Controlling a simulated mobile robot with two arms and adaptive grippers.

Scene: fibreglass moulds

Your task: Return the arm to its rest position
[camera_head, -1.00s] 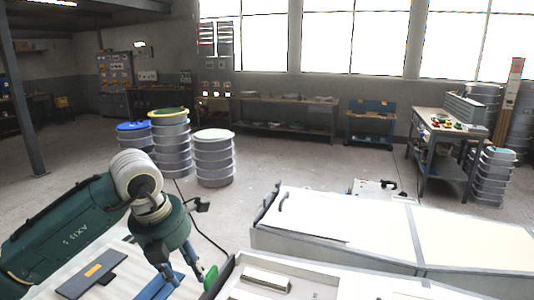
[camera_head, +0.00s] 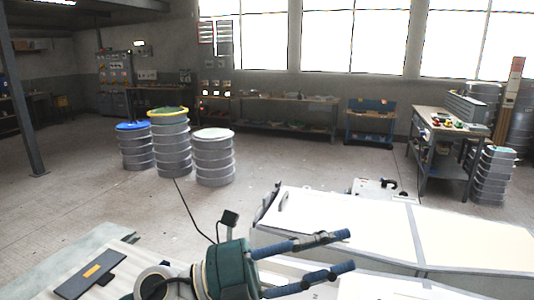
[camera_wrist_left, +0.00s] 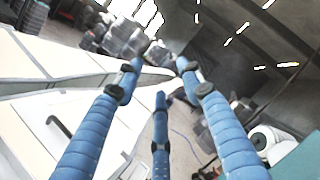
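My left gripper (camera_head: 350,251) is low in the middle of the head view. Its blue fingers point to the right, spread apart and empty, over the near edge of the white moulds. In the left wrist view the gripper (camera_wrist_left: 159,76) shows three blue fingers with clear gaps and nothing held between them. My left arm's upper links are mostly below the head view's lower edge. My right gripper is in neither view.
A large white mould (camera_head: 350,222) lies just beyond the fingers. Stacked drums (camera_head: 213,160) stand on the floor behind. The floor between is open.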

